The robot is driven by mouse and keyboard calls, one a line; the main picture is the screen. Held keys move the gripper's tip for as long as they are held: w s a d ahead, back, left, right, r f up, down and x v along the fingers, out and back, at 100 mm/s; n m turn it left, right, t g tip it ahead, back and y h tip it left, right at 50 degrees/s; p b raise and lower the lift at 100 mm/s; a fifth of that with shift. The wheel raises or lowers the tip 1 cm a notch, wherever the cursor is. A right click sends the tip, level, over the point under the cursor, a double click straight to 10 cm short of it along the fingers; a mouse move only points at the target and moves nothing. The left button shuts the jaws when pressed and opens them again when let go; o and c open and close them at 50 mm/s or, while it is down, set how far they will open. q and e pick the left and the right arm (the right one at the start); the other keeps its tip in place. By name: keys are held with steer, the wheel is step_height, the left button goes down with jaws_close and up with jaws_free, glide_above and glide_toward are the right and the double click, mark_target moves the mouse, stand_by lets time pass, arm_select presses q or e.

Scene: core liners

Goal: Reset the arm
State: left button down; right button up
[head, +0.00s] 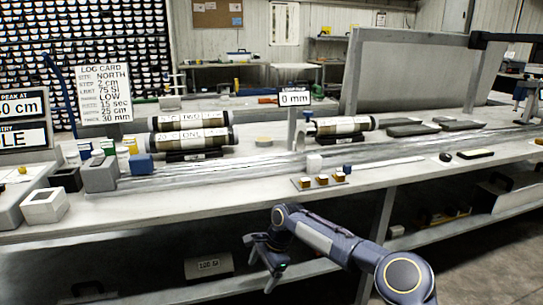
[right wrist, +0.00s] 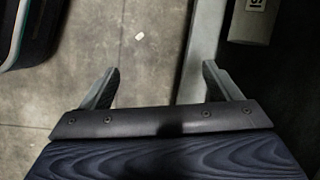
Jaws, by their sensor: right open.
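My right arm (head: 325,240) comes in from the lower right in the head view and hangs in front of the bench, below the worktop's front edge. Its gripper (head: 265,268) points down and touches nothing. In the right wrist view the two fingers (right wrist: 160,85) are wide apart with nothing between them. Below them are the floor and a grey bench beam (right wrist: 203,50). My left gripper is not in the head view.
The long bench (head: 230,200) holds core liners (head: 190,140), a log card (head: 103,88), a 0 mm display (head: 295,98) and small blocks on a plate (head: 322,181). A lower shelf (head: 150,293) carries a labelled box (head: 208,266). Open floor (head: 470,260) lies at right.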

steer(key=s+d+r+n+t+h, duration=0.25)
steer(key=s+d+r+n, duration=0.45)
steer(key=s+d+r, duration=0.8)
steer(key=s+d+r+n+t, duration=0.1)
steer(key=s+d, duration=0.3)
steer(key=s, duration=0.3)
steer(key=s+d+n+t, duration=0.1)
steer(key=s+d, duration=0.3)
steer(key=s, duration=0.2)
steer(key=s+f+n+t+y, duration=0.15)
steer(key=s+f, duration=0.35)
steer(key=s, duration=0.6)
step_height(320, 180, up, 29)
steer(key=p, duration=2.8)
steer(key=shift+w+d+y+p, duration=0.2)
steer(key=shift+w+y+p, duration=0.1)
steer(key=shift+y+p, duration=0.1)
